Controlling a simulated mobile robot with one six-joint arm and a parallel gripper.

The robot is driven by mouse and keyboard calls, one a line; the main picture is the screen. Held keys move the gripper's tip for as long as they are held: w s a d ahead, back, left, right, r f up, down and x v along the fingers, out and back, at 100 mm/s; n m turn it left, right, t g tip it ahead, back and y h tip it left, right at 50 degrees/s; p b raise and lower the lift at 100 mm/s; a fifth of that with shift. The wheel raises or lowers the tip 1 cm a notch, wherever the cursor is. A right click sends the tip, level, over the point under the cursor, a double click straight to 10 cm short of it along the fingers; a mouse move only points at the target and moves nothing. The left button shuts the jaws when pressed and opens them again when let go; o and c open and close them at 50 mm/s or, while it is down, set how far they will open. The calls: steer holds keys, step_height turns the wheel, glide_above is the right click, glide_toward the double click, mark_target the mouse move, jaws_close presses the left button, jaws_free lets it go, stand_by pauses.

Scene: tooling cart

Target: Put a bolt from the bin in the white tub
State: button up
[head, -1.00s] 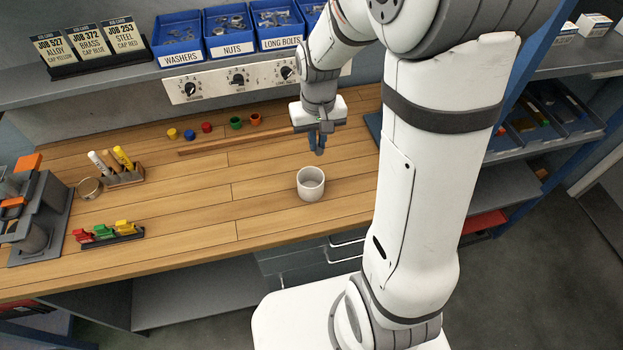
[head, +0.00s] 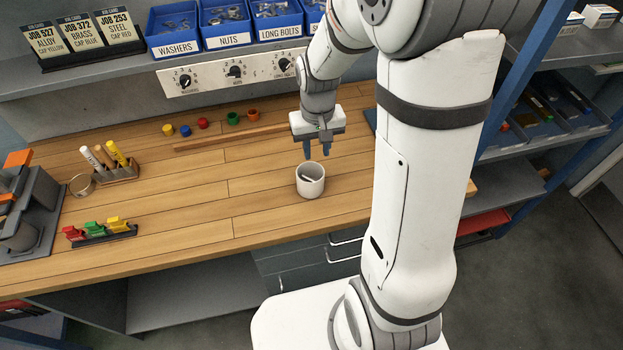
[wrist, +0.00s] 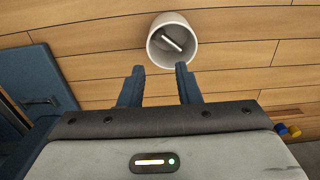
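The white tub (head: 310,187) stands upright on the wooden bench; it also shows in the wrist view (wrist: 155,54). A grey metal bolt (wrist: 172,42) lies tilted inside it, and part of it shows in the head view (head: 308,178). My gripper (head: 319,154) hangs just above and behind the tub, fingers pointing down. In the wrist view its two blue fingers (wrist: 160,69) are apart with nothing between them. The long bolts bin (head: 277,18) is blue and sits on the shelf at the back, with metal pieces in it.
The washers bin (head: 174,47) and nuts bin (head: 227,40) stand left of the long bolts bin. A dial panel (head: 228,76) is below them. Colored caps (head: 203,123), a marker holder (head: 118,172) and a clip rack (head: 108,236) are on the bench. Bench left of the tub is clear.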

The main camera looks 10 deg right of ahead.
steer(key=shift+o, duration=0.3)
step_height(320, 180, up, 8)
steer(key=b, duration=0.1)
stand_by(0.3)
steer(key=shift+f, duration=0.1)
steer(key=s+r+t+b, duration=0.1)
steer(key=s+r+t, duration=0.2)
steer(key=s, duration=1.2)
steer(key=shift+d+r+b, duration=0.3)
steer(key=shift+r+b, duration=0.05)
steer(key=shift+r, duration=0.05)
